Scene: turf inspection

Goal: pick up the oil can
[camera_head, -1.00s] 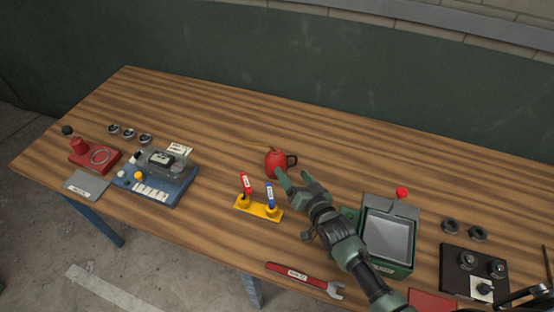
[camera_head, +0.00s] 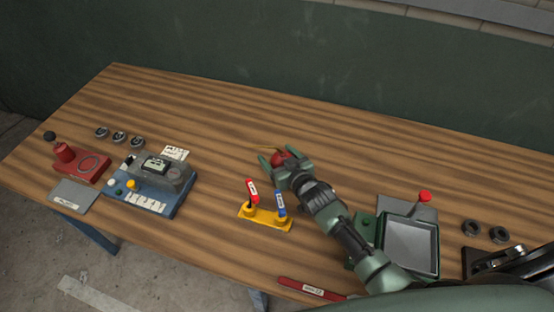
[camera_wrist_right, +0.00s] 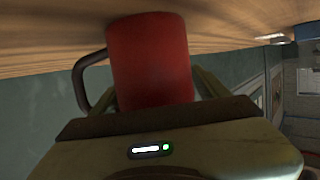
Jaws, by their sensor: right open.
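The red oil can (camera_head: 280,159) stands on the wooden table, partly hidden by my right gripper (camera_head: 276,162). Its thin spout points left in the head view. The right gripper is open, with a finger on either side of the can. In the right wrist view the can's red body (camera_wrist_right: 150,62) fills the space in front of the palm, with its dark handle (camera_wrist_right: 88,82) at the left. I cannot tell whether the fingers touch it. My left gripper is not in view.
A yellow holder (camera_head: 265,218) with a red and a blue marker stands just in front of the can. A green device with a grey screen (camera_head: 411,246) is to the right. A blue box (camera_head: 150,190) and a red device (camera_head: 80,167) are at left. The table behind is clear.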

